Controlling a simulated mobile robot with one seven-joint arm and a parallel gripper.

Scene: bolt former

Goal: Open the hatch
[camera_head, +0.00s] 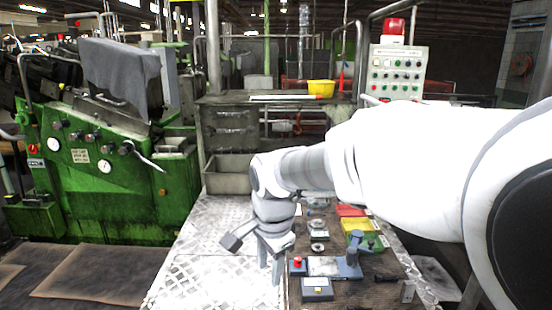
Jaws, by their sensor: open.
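My gripper (269,268) points down over the right edge of the bright diamond-plate surface (205,275), left of the small blue-grey boxes. Its fingers are open, with nothing seen between them. My white arm reaches in from the right and covers part of the middle and right of the view. I cannot clearly pick out a hatch. A green machine (120,190) with gauges and levers stands at the left, and my gripper is apart from it.
A grey bin (228,180) stands behind. A control panel (398,75) with a red lamp (393,27) is at the back right.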

